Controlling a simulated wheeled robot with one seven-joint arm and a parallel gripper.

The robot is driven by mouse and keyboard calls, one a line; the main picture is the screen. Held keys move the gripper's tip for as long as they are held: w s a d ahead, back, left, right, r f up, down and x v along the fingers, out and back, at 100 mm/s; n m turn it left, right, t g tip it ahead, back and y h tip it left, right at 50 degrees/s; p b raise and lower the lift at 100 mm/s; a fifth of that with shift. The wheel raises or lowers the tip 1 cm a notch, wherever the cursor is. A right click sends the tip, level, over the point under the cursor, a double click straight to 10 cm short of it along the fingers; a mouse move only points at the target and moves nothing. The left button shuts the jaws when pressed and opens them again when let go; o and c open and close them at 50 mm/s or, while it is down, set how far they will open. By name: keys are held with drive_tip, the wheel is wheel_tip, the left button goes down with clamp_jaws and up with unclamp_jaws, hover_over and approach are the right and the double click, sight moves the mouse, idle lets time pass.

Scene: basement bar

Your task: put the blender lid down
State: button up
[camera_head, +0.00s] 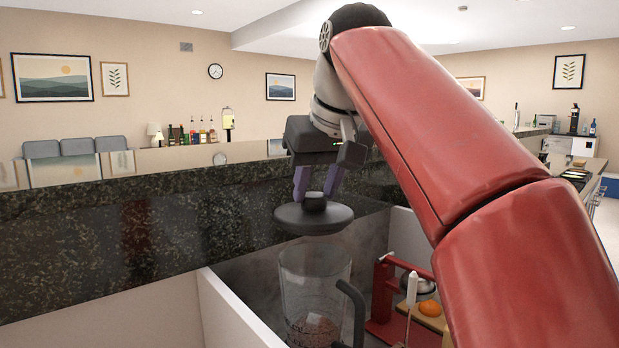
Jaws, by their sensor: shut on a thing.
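The blender lid (313,218) is a dark round disc with a knob on top. My gripper (318,186) points down from above and is shut on the lid's knob. The lid hangs level over the clear blender jar (313,285).
A tall dark granite counter wall (120,240) rises behind the jar. A white partition (235,310) stands at its left. A red frame stand (385,295), a white-handled utensil (410,292) and an orange (430,308) on a wooden board lie close at the right.

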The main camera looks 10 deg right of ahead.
sight(321, 210)
wheel_tip(321, 210, down, 6)
drive_tip(key=shift+s+r+b, duration=0.1)
drive_tip(key=shift+r+b, duration=0.1)
drive_tip(key=shift+b, duration=0.45)
drive_tip(key=shift+f+b, duration=0.3)
drive_tip(key=shift+f, duration=0.1)
drive_tip(key=shift+f+b, duration=0.45)
drive_tip(key=shift+f, duration=0.1)
drive_tip(key=o, duration=1.1)
